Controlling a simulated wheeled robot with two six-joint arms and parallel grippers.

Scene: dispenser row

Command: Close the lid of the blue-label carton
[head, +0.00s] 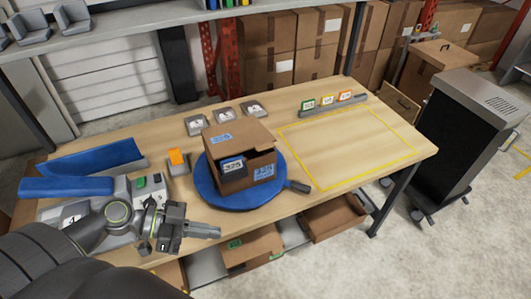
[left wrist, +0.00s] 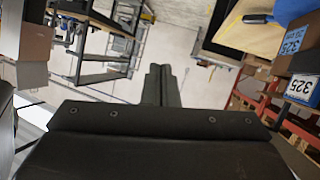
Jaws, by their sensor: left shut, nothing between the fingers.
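The brown carton (head: 246,183) with blue labels stands on a blue round turntable (head: 215,198) at the middle of the table. Its lid (head: 238,137) is raised and tilted, with a dark gap under it at the right. My left gripper (head: 217,232) is shut and empty, in front of the turntable and apart from the carton. My right gripper is not in view.
A grey device with buttons (head: 146,190) and blue trays (head: 95,160) stand at the left. Three grey numbered blocks (head: 225,115) sit behind the carton. A yellow-outlined area (head: 350,145) at the right is clear.

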